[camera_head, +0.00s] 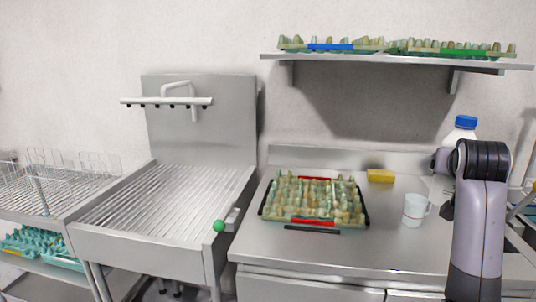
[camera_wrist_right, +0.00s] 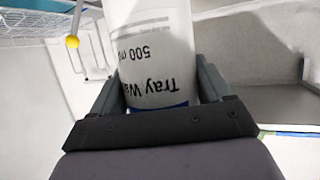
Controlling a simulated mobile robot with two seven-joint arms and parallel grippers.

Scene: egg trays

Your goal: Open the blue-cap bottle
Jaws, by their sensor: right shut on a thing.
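The blue-cap bottle (camera_head: 461,133) stands upright at the right of the counter in the head view, its blue cap on top. My right arm hides most of its body. In the right wrist view the white bottle (camera_wrist_right: 155,45) shows upside-down print reading "500 ml" and "Tray Wa", with the rest cut off. My right gripper (camera_wrist_right: 160,90) is shut on the bottle, one finger on each side of its body. My left gripper is in neither view.
A white mug (camera_head: 413,210) stands on the counter left of my right arm. A yellow sponge (camera_head: 381,176) lies behind it. A shelf (camera_head: 400,59) hangs above. Bare counter lies in front.

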